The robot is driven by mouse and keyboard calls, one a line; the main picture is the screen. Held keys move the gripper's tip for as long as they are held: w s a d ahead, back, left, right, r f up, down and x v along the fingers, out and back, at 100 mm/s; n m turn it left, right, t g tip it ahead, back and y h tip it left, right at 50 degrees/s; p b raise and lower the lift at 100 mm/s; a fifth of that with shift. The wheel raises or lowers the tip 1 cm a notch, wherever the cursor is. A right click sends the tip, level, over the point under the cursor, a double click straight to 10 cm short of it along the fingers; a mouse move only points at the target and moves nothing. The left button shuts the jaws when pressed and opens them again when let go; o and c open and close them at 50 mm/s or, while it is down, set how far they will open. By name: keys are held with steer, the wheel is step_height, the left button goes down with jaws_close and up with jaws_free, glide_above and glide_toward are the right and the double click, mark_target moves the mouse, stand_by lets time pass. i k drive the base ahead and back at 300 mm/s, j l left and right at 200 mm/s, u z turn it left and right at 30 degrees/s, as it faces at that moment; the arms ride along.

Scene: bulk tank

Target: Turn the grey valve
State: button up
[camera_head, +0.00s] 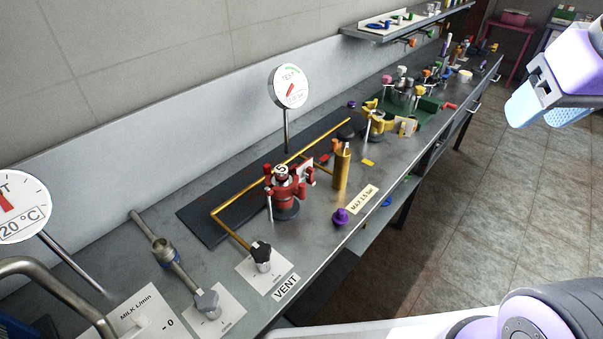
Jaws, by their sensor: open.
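A grey faceted knob (208,302), which looks like the grey valve, sits at the near end of a short metal pipe (183,276) on the bench, at the lower left of the head view. A white card lies under it. My gripper (541,112) is at the upper right, with light blue fingers pointing down over the floor. It is open, and I see nothing between the fingers. It is far to the right of the grey knob and touches nothing that I can see.
A red valve body (286,190) and brass cylinder (341,168) stand farther back. The tiled floor (480,210) is clear.

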mark_target(206, 300)
steer(key=u, duration=1.45)
steer(key=k+j, duration=0.15)
steer(key=j, duration=0.2)
steer(key=k+j, duration=0.1)
steer(key=j, duration=0.25)
steer(key=k+j, duration=0.15)
steer(key=j, duration=0.25)
